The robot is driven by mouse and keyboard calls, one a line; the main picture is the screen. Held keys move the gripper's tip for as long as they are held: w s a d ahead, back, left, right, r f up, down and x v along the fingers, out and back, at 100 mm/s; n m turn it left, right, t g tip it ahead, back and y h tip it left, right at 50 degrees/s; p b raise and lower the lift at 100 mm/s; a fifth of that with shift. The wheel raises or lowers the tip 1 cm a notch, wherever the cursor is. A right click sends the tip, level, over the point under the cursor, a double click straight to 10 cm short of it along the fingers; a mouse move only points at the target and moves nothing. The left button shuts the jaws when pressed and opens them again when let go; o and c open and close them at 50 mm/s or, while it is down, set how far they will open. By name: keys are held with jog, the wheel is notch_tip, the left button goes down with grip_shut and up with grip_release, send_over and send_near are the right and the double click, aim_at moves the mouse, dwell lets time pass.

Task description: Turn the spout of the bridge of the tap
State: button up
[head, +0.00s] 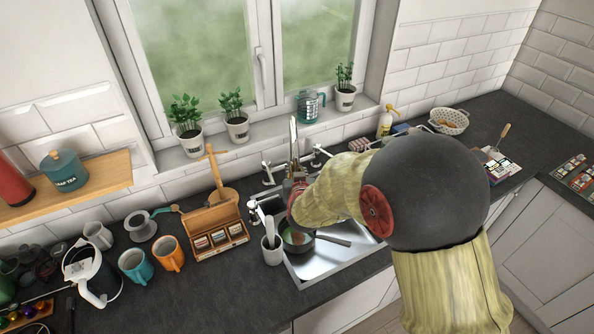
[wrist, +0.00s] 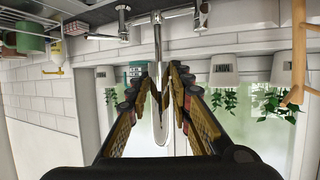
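The tap is chrome, with a bridge bar (wrist: 178,13) between two side pillars and a tall thin spout (wrist: 157,42) rising from its middle. The wrist view shows it upside down. In the head view the spout (head: 293,135) stands behind the sink, with handles at its sides. My gripper (wrist: 161,78) reaches the spout, one finger on each side and the tips close to the metal. Whether both fingers press on it cannot be seen. In the head view my arm and gripper (head: 298,185) cover the tap's lower part.
The sink (head: 325,262) below holds a dark pan (head: 297,240). A utensil pot (head: 271,250) and an open wooden tea box (head: 218,238) stand left of it. Potted plants (head: 237,122) and a glass press (head: 309,106) line the sill behind. A soap bottle (head: 385,123) stands to the right.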

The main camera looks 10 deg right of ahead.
jog(key=o, duration=0.4)
jog(key=shift+r, duration=0.1)
jog(key=v, duration=1.2)
jog(key=shift+a, duration=0.1)
jog(key=s+d+g+b, duration=0.2)
jog(key=s+d, duration=0.1)
jog(key=s, duration=0.6)
jog(key=s+d+r+g+b, duration=0.1)
jog(key=s+d+g+b, duration=0.1)
jog(key=s, duration=0.7)
jog(key=s+d+r+g+y+b, duration=0.1)
jog(key=s+d+g+b, duration=0.2)
jog(key=s, duration=0.6)
jog(key=shift+s+d+r+n+g+b, duration=0.15)
jog(key=shift+s+d+n+g+b, duration=0.15)
jog(key=shift+d+n+g, duration=0.1)
